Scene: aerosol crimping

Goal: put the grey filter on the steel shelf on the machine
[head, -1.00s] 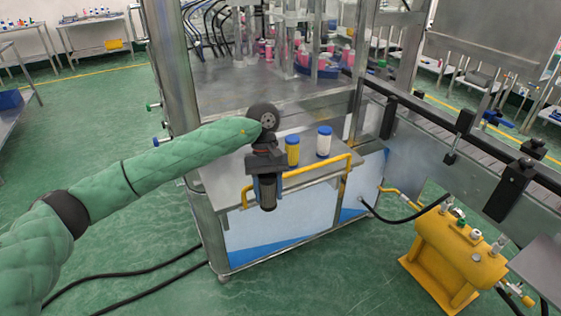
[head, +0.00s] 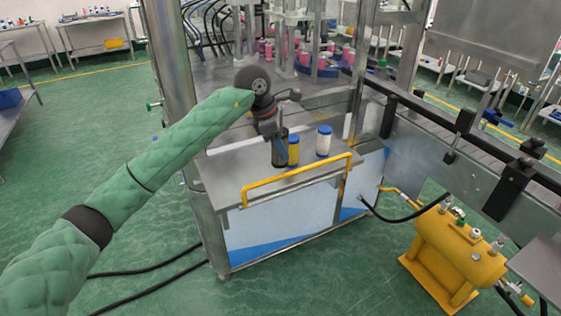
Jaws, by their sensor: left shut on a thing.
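The grey filter (head: 280,152) is a dark upright cylinder, partly hidden by my left gripper (head: 277,138), which is shut on it. The gripper points down over the steel shelf (head: 225,178) on the machine's front. The filter is at the left of a yellow filter (head: 293,149) with a dark top, close to it. A white filter with a blue cap (head: 324,141) stands further right on the shelf. I cannot tell whether the grey filter's bottom touches the shelf. My right gripper is not in view.
A yellow rail (head: 297,177) runs along the shelf's front edge. The shelf's left part is bare. A metal post (head: 168,60) rises behind my left arm. A conveyor (head: 440,140) and a yellow tank unit (head: 460,260) stand at the right.

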